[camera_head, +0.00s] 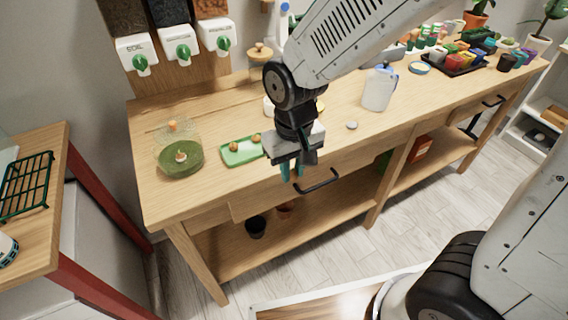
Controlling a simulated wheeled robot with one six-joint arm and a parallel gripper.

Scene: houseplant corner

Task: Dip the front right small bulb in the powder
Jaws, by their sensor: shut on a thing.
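My gripper (292,172) hangs over the bench's front edge, right of the green tray, with its teal fingers pointing down. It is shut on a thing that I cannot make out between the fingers. On the green tray (241,158) two small brown bulbs show, one at the left (234,146) and one at the back right (256,138). The gripper's body may hide part of the tray's right side. A pale dish (268,107) stands partly hidden behind my arm; I cannot tell whether it holds the powder.
A green bowl (180,168) with a pale brown lump inside stands left of the tray, by a clear container (190,130). A white jug (379,88) and a grey disc (351,125) are to the right. A drawer handle (318,182) is close beside my gripper.

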